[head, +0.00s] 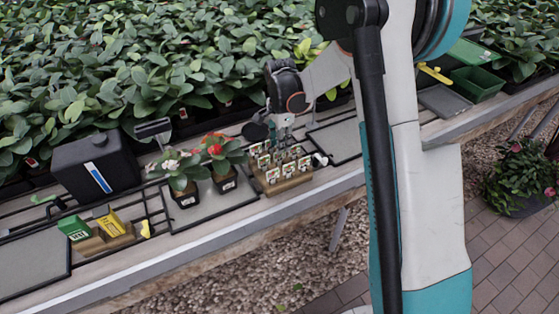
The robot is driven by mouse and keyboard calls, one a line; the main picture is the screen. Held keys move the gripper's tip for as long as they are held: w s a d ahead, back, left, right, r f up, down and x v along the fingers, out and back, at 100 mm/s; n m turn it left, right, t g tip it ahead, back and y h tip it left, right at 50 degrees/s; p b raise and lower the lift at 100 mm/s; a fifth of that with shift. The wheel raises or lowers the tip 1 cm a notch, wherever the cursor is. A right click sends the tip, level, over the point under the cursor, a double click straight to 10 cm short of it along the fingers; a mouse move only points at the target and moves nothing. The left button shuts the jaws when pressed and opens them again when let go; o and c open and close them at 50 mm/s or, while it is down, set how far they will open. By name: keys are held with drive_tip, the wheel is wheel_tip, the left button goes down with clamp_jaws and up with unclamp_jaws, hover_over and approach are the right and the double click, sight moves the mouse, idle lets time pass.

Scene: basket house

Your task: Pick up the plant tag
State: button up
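Several small plant tags (273,172) with printed pictures stand upright in rows in a wooden holder (288,186) on the bench. My gripper (285,137) points down just above and behind the back of the tag rows. It is small in this view, and its fingertips merge with the tags behind and below. I cannot tell whether it is open or shut, or whether it touches a tag.
Two potted flowering plants (217,163) stand just left of the holder. Farther left are a black container (97,165) and green and yellow packets (109,221). Dense leafy plants fill the back. A green tray (478,83) lies at the right.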

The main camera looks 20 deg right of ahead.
sight(280, 162)
wheel_tip(280, 162, down, 5)
drive_tip(key=shift+a+r+b, duration=0.1)
drive_tip(key=shift+a+b, duration=0.05)
drive_tip(key=shift+b, duration=1.05)
drive_tip(key=shift+s, duration=0.1)
clamp_jaws()
